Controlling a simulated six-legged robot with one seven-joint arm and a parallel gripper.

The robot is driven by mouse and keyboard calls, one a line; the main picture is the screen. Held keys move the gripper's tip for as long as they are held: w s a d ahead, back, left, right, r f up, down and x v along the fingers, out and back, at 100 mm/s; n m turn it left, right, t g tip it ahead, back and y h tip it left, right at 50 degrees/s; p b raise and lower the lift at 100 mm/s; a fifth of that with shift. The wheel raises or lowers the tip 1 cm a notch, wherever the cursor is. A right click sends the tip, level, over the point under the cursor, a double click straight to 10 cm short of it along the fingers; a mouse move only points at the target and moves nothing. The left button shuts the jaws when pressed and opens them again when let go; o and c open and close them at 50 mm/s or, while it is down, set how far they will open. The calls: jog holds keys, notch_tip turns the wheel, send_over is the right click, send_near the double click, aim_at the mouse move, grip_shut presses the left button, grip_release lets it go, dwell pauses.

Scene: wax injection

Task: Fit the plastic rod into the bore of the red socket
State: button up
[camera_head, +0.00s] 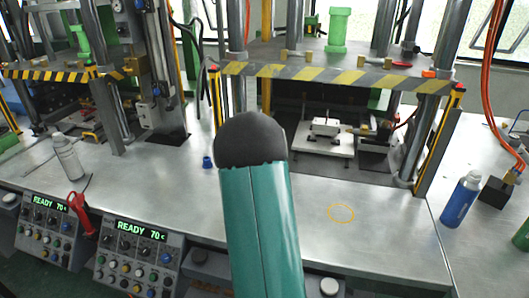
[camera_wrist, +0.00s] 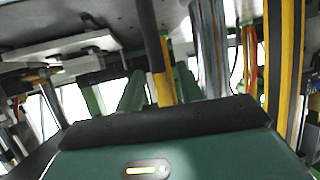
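I cannot make out the plastic rod for certain in either view. No red socket with a visible bore shows clearly. A red tool-like object (camera_head: 81,214) stands by the control boxes at the left, and a small flat red piece (camera_head: 401,64) lies on the machine's upper plate; I cannot tell whether either is the socket. My teal arm link with a dark rounded end covers the middle of the head view. The wrist view looks over a teal body of mine with a black edge, towards machine posts. My gripper's fingers show in neither view.
A striped press frame (camera_head: 335,76) stands over a white block (camera_head: 325,127) on a plate. The metal table (camera_head: 385,250) is clear around an orange ring mark (camera_head: 341,213). A blue bottle (camera_head: 460,200), a silver bottle (camera_head: 67,158) and a small blue piece (camera_head: 207,162) stand on the metal surfaces.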

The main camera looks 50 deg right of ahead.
jog(key=v, duration=0.9)
jog(key=a+r+n+y, duration=0.3)
jog(key=a+r+y, duration=0.1)
jog(key=a, duration=1.1)
jog(key=a+r+n+y, duration=0.2)
jog(key=a+r+y, duration=0.15)
jog(key=a, duration=1.15)
jog(key=s+a+n+g+y, duration=0.2)
jog(key=s+a+n, duration=0.3)
jog(key=s+a, duration=1)
jog(key=a+y, duration=0.1)
jog(key=a, duration=0.3)
jog(key=shift+s+r+g, duration=0.2)
jog(key=shift+s+g, duration=0.1)
jog(key=shift+s, duration=0.05)
jog(key=shift+a, duration=0.1)
